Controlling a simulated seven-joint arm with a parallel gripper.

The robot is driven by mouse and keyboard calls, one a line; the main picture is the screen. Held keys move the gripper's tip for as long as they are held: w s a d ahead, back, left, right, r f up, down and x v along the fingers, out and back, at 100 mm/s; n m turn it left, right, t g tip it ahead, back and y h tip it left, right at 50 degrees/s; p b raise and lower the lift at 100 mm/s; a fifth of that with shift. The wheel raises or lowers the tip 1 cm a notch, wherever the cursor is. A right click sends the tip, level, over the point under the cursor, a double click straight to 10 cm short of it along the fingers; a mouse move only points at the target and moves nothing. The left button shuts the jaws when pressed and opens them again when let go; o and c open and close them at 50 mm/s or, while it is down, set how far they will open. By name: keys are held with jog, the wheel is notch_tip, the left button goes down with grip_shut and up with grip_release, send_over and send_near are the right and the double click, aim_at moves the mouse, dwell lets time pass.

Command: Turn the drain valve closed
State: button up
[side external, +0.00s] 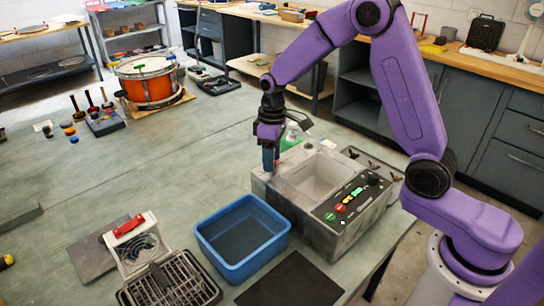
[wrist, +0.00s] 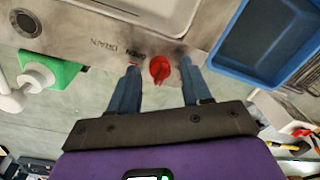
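The drain valve is a small red knob (wrist: 160,70) on the edge of the sink unit, near upside-down lettering that seems to read DRAIN. My gripper (wrist: 159,66) is open, with one blue finger on each side of the knob and a visible gap on both sides. In the side view my gripper (side external: 270,163) points down at the left corner of the grey sink unit (side external: 340,233). The knob is hidden or too small to make out there. How far the fingertips reach down beside it I cannot tell.
A blue bin (side external: 215,250) stands beside the sink unit and also shows in the wrist view (wrist: 228,45). A control panel (side external: 350,200) with coloured knobs is at the unit's right.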

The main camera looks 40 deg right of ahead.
dwell(0.3)
notch_tip(320, 180, up, 17)
jog(key=d, duration=0.1)
jog(key=shift+w+r, duration=0.2)
jog(key=shift+w, duration=0.05)
dwell(0.5)
jog(key=s+a+f+n, duration=0.2)
jog(key=s, duration=0.5)
jog(key=s+a+f+n, duration=0.1)
jog(key=s+a+f, duration=0.1)
jog(key=s, duration=0.6)
jog(key=s+d+f+n, duration=0.1)
jog(key=s+d+f, duration=0.1)
jog(key=s, duration=0.7)
jog(key=s+d+f+n, duration=0.2)
jog(key=s+d+f, duration=0.1)
jog(key=s, duration=0.5)
jog(key=shift+s+f, duration=0.3)
jog(key=shift+s, duration=0.1)
